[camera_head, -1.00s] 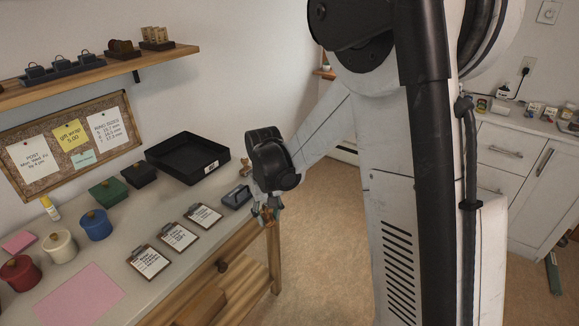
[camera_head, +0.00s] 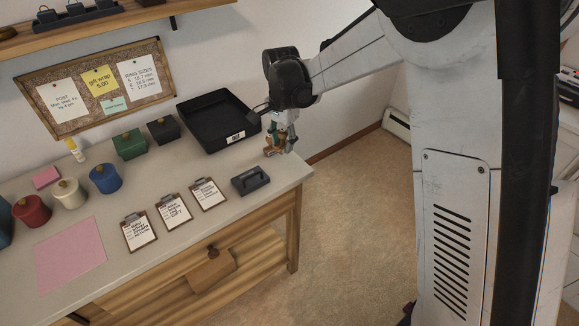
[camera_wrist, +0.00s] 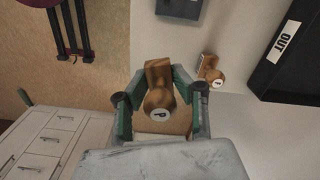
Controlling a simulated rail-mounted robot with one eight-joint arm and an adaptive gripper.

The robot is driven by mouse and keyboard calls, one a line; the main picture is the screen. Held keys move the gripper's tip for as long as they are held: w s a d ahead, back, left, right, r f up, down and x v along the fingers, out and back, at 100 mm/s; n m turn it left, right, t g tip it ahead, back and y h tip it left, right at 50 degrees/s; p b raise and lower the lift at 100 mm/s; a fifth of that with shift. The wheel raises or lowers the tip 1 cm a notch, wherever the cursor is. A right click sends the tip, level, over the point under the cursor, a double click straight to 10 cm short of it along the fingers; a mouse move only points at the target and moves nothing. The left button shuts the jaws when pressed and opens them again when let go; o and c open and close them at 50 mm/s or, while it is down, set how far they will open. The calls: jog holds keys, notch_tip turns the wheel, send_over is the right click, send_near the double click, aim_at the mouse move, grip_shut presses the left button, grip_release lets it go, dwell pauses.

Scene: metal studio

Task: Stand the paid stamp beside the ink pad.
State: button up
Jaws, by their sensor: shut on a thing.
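A wooden stamp with a round knob marked "P" (camera_wrist: 160,103) is between the fingers of my gripper (camera_wrist: 160,112), which is shut on it. In the head view my gripper (camera_head: 284,138) is near the right end of the desk, right of the black tray. I cannot tell how high the stamp is above the desk. A dark grey block (camera_head: 250,180), which looks like the ink pad, lies near the desk's front right corner; its edge also shows at the top of the wrist view (camera_wrist: 180,8).
A second wooden stamp (camera_wrist: 211,70) is on the desk close to my gripper. The black tray (camera_head: 190,112) labelled "OUT" stands at the back. Several clipboards (camera_head: 174,211) lie left of the dark block. Lidded pots (camera_head: 105,179) stand farther left.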

jog(key=a+r+m, duration=0.2)
jog(key=a+m, duration=0.1)
jog(key=a, duration=0.7)
send_over(288, 169)
notch_tip(288, 169, down, 7)
jog(key=shift+r, duration=0.15)
jog(key=shift+f+b, duration=0.35)
jog(key=shift+f, duration=1.7)
jog(key=shift+f, duration=0.15)
jog(key=o, duration=1.1)
jog(key=shift+c, duration=0.2)
